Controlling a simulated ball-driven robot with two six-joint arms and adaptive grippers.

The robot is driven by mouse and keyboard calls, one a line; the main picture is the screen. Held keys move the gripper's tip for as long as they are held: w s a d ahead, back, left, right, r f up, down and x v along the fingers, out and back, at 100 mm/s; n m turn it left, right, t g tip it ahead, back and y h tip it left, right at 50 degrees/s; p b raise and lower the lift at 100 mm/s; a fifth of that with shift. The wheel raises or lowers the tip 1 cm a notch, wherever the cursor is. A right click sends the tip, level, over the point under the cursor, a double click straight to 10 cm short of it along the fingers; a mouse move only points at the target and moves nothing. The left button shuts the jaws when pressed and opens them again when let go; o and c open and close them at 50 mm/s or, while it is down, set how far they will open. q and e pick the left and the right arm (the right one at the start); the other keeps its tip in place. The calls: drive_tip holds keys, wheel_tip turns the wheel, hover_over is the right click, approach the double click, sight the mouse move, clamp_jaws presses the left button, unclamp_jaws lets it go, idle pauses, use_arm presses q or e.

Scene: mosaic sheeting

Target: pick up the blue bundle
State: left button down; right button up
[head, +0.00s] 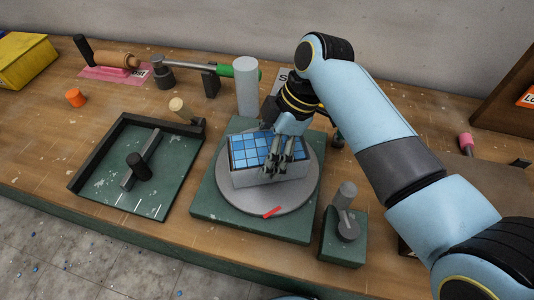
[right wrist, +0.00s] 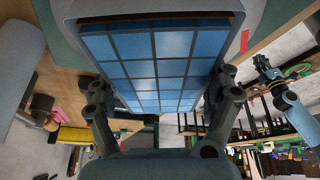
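The blue bundle (head: 250,147) is a block with a grid of blue tiles on top and pale grey sides. It sits on a round grey turntable (head: 245,203) on a green base. My right gripper (head: 279,168) comes down over the bundle from the upper right, its fingers at the tiles and front face. In the right wrist view the blue tiles (right wrist: 155,45) fill the space ahead of my right gripper (right wrist: 165,95), and its fingers are spread apart. I cannot tell whether they touch the bundle. A light blue arm with a dark end (right wrist: 265,70), likely my left, shows small there.
A tall grey cylinder (head: 246,86) stands close behind the turntable. A green tray with black rims (head: 119,128) lies to the left. A green block with a grey post (head: 345,247) stands at the front right. A red strip (head: 272,212) lies on the turntable.

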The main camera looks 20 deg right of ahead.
drive_tip(key=c, duration=0.9)
drive_tip(key=shift+r, duration=0.1)
drive_tip(key=shift+c, duration=0.4)
drive_tip(key=shift+w, duration=0.1)
